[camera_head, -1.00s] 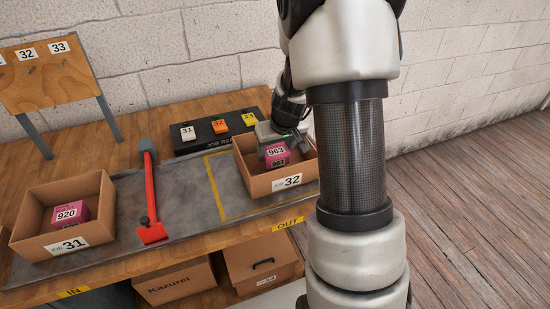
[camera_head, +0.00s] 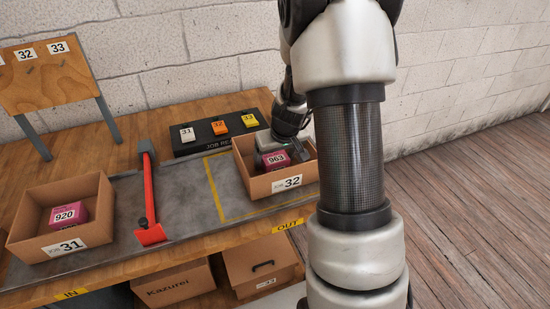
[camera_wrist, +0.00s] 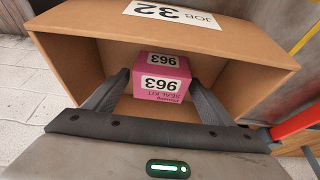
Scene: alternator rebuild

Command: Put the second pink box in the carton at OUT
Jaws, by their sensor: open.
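A pink box labelled 963 (camera_head: 275,159) is inside the open carton labelled 32 (camera_head: 255,188), which stands at the OUT end of the grey strip. My gripper (camera_head: 284,151) reaches into this carton. In the wrist view my gripper (camera_wrist: 158,80) is open, with one finger on each side of the pink box (camera_wrist: 162,72); whether they touch it is unclear. The carton (camera_wrist: 235,42) surrounds both. Another pink box, labelled 920 (camera_head: 69,214), sits in the carton labelled 31 (camera_head: 22,246) at the left.
A red bar gate (camera_head: 150,195) crosses the strip between the cartons. A dark tray (camera_head: 205,141) with tags 31, 32 and 33 stands behind carton 32. A board (camera_head: 45,75) with number labels stands at the back left. Closed boxes (camera_head: 178,283) are under the table.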

